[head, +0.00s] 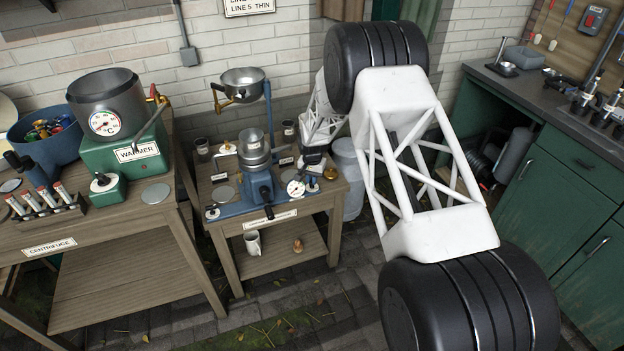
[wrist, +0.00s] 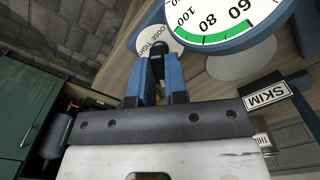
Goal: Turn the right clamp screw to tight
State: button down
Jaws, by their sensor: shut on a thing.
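The right clamp screw (wrist: 159,47) shows in the wrist view as a small dark knob in front of a round pale plate (wrist: 151,33) marked LOOSE and TIGHT. My gripper (wrist: 159,68) is shut on the knob, with one blue finger on each side of it. The fingers cover much of the knob, so its turn position cannot be read. In the head view my gripper (head: 312,160) reaches down at the right end of the blue separator base (head: 235,207). The clamp screw is hardly distinguishable there.
A pressure-type gauge (wrist: 222,22) stands close to the right of my fingers in the wrist view, with a SKIM label (wrist: 265,96) below it. In the head view, the gauge (head: 296,188) sits beside my gripper. The warmer (head: 122,150) stands on the left table.

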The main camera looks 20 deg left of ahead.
jog(key=m, duration=0.5)
jog(key=shift+m, duration=0.3)
jog(key=m, duration=0.4)
jog(key=shift+m, duration=0.3)
jog(key=c, duration=1.1)
grip_release()
jog(key=shift+c, duration=0.2)
jog(key=shift+r, duration=0.15)
jog(key=shift+r, duration=3.8)
